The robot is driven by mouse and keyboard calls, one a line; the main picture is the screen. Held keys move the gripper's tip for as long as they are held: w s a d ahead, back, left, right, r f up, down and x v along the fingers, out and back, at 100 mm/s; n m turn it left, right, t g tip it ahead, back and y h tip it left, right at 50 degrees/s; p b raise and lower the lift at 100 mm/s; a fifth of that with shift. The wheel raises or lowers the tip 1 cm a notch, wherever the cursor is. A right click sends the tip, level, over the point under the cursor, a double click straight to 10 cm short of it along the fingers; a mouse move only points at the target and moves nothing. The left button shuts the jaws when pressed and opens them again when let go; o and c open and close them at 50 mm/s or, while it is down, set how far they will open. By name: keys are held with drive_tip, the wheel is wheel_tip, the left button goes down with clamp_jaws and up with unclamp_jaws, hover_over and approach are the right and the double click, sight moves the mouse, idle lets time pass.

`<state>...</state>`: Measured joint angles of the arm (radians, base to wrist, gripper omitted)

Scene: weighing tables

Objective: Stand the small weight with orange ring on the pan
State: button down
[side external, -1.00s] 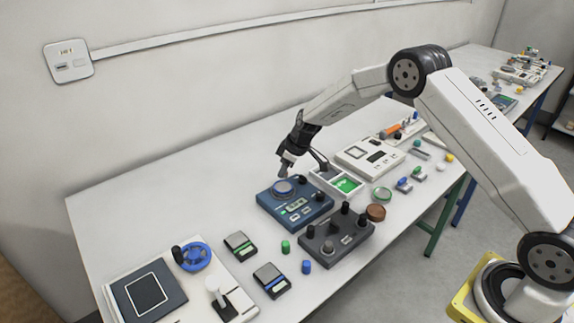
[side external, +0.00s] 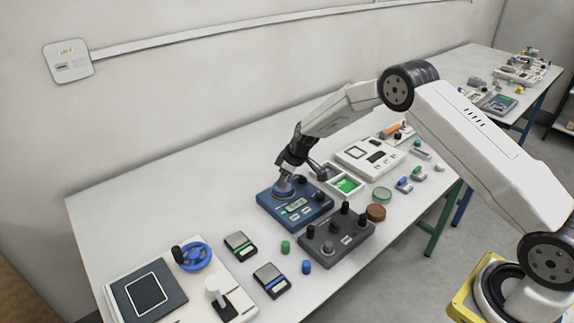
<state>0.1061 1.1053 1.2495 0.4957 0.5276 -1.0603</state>
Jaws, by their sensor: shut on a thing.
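The pan (side external: 282,193) is a round disc on top of a blue scale (side external: 305,212), which has a small display and light buttons. My gripper (side external: 284,180) points down right over the pan, its fingertips at or just above its surface. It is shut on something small. The small weight with the orange ring cannot be made out; what the jaws hold is hidden by the fingers and too small to see clearly. I cannot tell whether it touches the pan.
A dark box with black knobs (side external: 338,237) stands in front of the scale. A tray with a green inside (side external: 345,185) is close behind right. Green (side external: 286,246) and blue (side external: 306,267) cylinders stand front left. The table's back left is clear.

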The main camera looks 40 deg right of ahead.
drive_tip(key=shift+f, duration=0.15)
drive_tip(key=shift+c, duration=2.3)
unclamp_jaws()
drive_tip(key=v, duration=1.2)
drive_tip(key=shift+s, duration=0.1)
drive_tip(key=s+a+r+m+h, duration=0.1)
drive_tip(key=s+a+m, duration=0.1)
drive_tip(key=s, duration=1.2)
drive_tip(key=s+a+r+m+g+h, duration=0.1)
drive_tip(key=s+m, duration=0.3)
drive_tip(key=s, duration=1.1)
drive_tip(key=shift+s+a+r, duration=0.15)
drive_tip(key=shift+a+r, duration=0.5)
drive_tip(key=shift+a, duration=0.25)
